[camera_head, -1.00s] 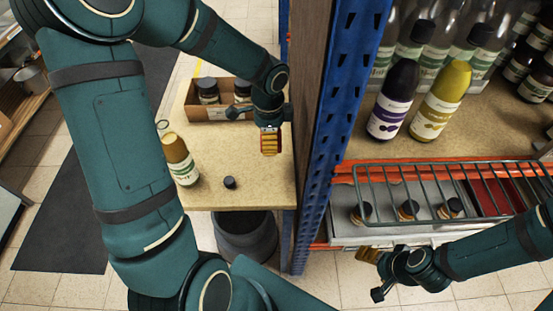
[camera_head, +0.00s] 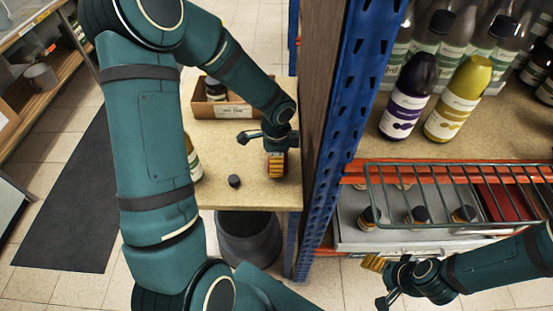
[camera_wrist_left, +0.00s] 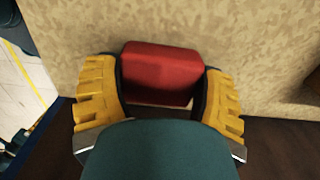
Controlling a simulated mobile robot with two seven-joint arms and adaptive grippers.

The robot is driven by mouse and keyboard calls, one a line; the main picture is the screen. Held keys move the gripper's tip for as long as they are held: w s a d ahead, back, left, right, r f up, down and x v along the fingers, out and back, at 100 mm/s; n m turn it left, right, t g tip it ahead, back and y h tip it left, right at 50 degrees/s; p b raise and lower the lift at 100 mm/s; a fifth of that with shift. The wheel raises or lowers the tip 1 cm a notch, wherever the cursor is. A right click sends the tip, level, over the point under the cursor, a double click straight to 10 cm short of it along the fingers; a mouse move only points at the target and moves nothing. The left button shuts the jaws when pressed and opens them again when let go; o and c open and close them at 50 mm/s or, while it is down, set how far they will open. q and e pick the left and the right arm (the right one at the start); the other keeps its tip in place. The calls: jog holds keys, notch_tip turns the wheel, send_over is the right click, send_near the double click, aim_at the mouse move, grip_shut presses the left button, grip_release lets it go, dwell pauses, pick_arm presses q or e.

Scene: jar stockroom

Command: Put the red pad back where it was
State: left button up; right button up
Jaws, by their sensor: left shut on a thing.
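The red pad (camera_wrist_left: 162,70) is a small red block between the yellow fingers of my left gripper (camera_wrist_left: 160,92) in the left wrist view. The gripper is shut on it, with a finger at each side. In the head view my left gripper (camera_head: 276,166) is over the right part of the beige table (camera_head: 270,195), close to the upright. There the pad is hidden by the fingers. I cannot tell whether the pad touches the tabletop. My right gripper (camera_head: 374,268) is low in front of the shelf; its finger gap is unclear.
A blue upright (camera_head: 345,110) borders the table's right side. A bottle (camera_head: 195,163), partly behind my arm, and a dark cap (camera_head: 234,181) are left of the gripper. A labelled box (camera_head: 232,113) stands behind. A wire rack (camera_head: 460,190) covers a grey tray (camera_head: 355,235) with jars and something red.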

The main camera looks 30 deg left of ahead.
pick_arm(q)
jog(key=o, duration=1.2)
jog(key=shift+f, duration=0.1)
notch_tip(320, 180, up, 12)
jog(key=p, duration=0.3)
jog(key=shift+p, duration=0.35)
